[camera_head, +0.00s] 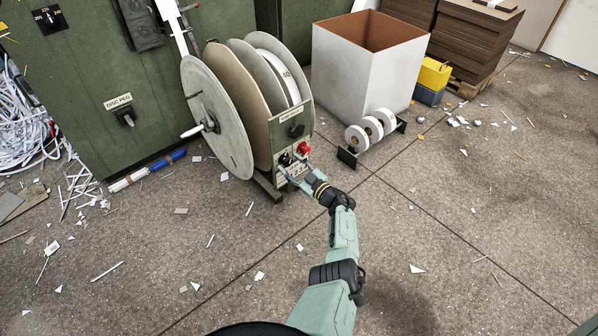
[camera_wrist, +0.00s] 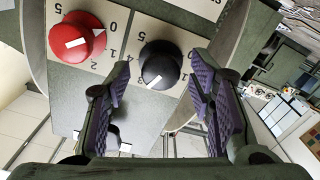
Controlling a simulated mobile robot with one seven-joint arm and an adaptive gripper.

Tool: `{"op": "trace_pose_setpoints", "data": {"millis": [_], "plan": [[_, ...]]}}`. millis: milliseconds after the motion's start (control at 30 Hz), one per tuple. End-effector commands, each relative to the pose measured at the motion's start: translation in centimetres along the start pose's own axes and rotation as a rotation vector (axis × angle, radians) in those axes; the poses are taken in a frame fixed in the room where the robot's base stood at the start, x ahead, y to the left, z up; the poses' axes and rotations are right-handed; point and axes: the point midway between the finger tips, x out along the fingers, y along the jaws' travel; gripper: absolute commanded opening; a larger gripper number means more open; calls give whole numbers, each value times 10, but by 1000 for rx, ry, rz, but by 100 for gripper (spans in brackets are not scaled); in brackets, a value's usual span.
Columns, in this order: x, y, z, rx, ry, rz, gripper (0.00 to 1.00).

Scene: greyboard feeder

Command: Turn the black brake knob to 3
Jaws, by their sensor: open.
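The black knob (camera_wrist: 160,64) sits on a pale dial plate in the wrist view. Its white pointer mark is at its lower edge, slightly left of its centre, among the lower numbers of its scale; the exact reading is unclear. In the head view the black knob (camera_head: 285,159) is low on the reel stand's front panel, left of the red knob (camera_head: 303,148). My gripper (camera_wrist: 160,66) is open, its two purple-padded fingers on either side of the black knob with gaps visible. My gripper (camera_head: 290,173) also shows at the panel in the head view.
The red knob (camera_wrist: 77,38) is close beside the left finger in the wrist view. Another black knob (camera_head: 297,131) is higher on the panel. Large reel discs (camera_head: 218,118) stand behind it. A small rack of white rolls (camera_head: 370,130) is to the right. Open floor lies in front.

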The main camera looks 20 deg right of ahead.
Motion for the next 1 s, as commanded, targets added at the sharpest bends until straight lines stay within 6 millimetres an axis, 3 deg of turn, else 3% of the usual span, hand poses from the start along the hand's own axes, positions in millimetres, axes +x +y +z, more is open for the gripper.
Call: {"op": "trace_pose_setpoints", "data": {"millis": [400, 1000], "plan": [[-55, 0, 0, 0, 0, 3, 49], [-63, -1, -1, 0, 1, 0, 49]]}}
